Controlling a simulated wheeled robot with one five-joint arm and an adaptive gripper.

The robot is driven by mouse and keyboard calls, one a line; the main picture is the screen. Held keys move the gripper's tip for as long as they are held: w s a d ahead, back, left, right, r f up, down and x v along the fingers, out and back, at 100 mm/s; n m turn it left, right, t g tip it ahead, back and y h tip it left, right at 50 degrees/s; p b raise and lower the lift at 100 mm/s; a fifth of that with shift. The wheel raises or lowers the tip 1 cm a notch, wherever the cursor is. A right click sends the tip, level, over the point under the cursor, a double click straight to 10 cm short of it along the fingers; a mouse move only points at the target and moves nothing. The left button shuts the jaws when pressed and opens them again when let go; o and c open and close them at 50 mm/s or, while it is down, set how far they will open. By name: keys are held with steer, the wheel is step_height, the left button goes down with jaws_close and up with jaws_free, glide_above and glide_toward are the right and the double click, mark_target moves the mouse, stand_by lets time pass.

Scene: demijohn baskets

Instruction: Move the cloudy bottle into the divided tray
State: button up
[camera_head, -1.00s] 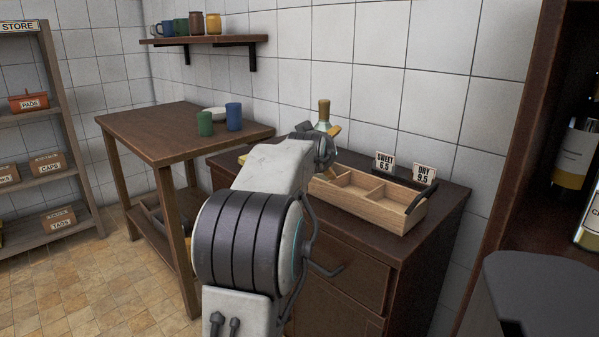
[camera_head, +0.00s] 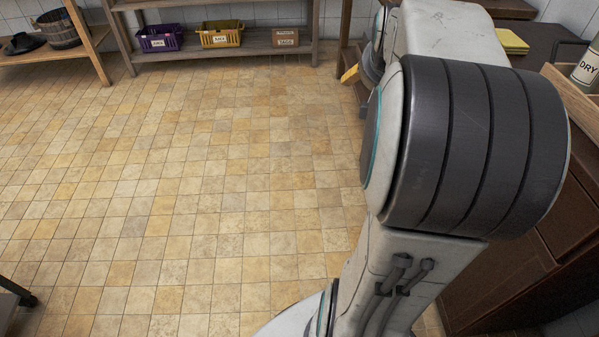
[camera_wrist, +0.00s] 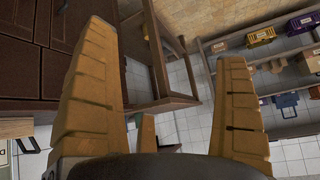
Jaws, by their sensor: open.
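The light wooden divided tray (camera_head: 570,92) is cut off at the right edge of the head view, on the dark cabinet. A bottle (camera_head: 585,72) with a pale label reading DRY stands at the tray, partly out of frame; I cannot tell its compartment or whether it is cloudy. A wooden edge of the tray (camera_wrist: 15,128) shows at lower left in the wrist view. In the head view my gripper (camera_head: 350,75) is mostly hidden behind my arm, left of the cabinet.
A yellow pad (camera_head: 511,42) lies on the cabinet top. A shelf at the back holds a purple crate (camera_head: 160,38), a yellow crate (camera_head: 221,34) and a cardboard box (camera_head: 285,37). The tiled floor (camera_head: 170,180) is clear.

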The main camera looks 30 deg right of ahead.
steer(key=s+a+f+n+g+y, duration=0.1)
steer(key=s+a+f+n+y, duration=0.1)
steer(key=a, duration=0.7)
steer(key=s+a+f+n+g+y, duration=0.1)
steer(key=s+a+f+n, duration=0.3)
steer(key=a, duration=0.6)
steer(key=s+a+f+n+g+y, duration=0.1)
steer(key=s+a+f+n+y, duration=0.1)
steer(key=s+a+f, duration=0.3)
steer(key=s+a, duration=0.1)
steer(key=a, duration=0.3)
steer(key=shift+s+a+f+n+g+y, duration=0.2)
steer(key=shift+s+n+g+y, duration=0.1)
steer(key=shift+n, duration=0.1)
